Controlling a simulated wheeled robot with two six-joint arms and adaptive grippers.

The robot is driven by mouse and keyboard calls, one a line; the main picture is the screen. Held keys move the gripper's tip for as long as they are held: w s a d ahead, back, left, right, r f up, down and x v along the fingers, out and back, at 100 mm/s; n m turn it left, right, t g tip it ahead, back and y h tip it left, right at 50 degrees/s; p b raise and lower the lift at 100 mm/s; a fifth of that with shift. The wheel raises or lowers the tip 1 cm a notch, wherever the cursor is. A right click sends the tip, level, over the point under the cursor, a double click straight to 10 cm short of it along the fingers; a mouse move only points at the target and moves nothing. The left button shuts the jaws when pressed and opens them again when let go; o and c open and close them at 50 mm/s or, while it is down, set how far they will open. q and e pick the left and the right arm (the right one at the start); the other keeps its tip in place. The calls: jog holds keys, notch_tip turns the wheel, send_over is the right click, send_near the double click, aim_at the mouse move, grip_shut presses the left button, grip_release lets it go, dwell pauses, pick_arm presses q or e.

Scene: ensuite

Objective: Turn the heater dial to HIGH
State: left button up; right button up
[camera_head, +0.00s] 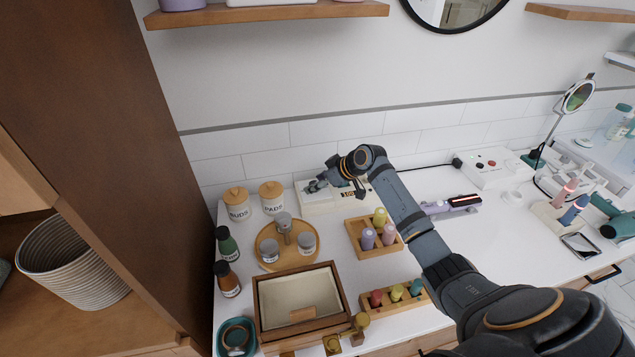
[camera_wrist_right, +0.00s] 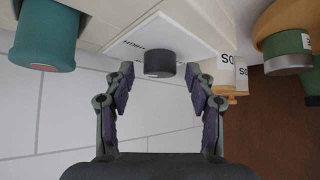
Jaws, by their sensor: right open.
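The heater is a low white box (camera_head: 345,197) on the counter against the tiled wall, behind the wooden trays. In the right wrist view its dial is a dark round knob (camera_wrist_right: 160,58) on a white panel (camera_wrist_right: 178,36). HIGH lettering shows upside down on the panel beside the knob. My right gripper (camera_head: 318,184) is at the left part of the heater. In the wrist view my right gripper (camera_wrist_right: 160,74) is open, with one finger on each side of the knob. Contact with the knob cannot be told. In the head view the dial is hidden. My left gripper is not in view.
BUDS (camera_head: 238,208) and PADS (camera_head: 271,198) jars stand left of the heater. A round tray (camera_head: 270,234) and a wooden holder with bottles (camera_head: 357,248) stand in front. A lilac device (camera_head: 437,208) lies to the right. The counter farther right has bare room.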

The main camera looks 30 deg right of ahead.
jog(key=c, duration=1.2)
jog(key=shift+o, duration=0.2)
jog(key=shift+r+m+p, duration=0.15)
jog(key=shift+m+p, duration=0.15)
jog(key=shift+p, duration=0.4)
jog(key=m+h+p, duration=0.1)
jog(key=p, duration=0.1)
jog(key=m+h+p, duration=0.1)
jog(key=p, duration=0.1)
jog(key=m+t+h+p, duration=0.1)
jog(key=p, duration=0.1)
jog(key=shift+a+r+m, duration=0.1)
jog(key=shift+a+m, duration=0.15)
jog(key=shift+m, duration=0.15)
jog(key=shift+f+m+h+p, duration=0.25)
jog(key=shift+m+h+p, duration=0.65)
jog(key=shift+p, duration=0.2)
jog(key=o, duration=1.2)
jog(key=shift+c, duration=0.2)
jog(key=shift+s, duration=0.1)
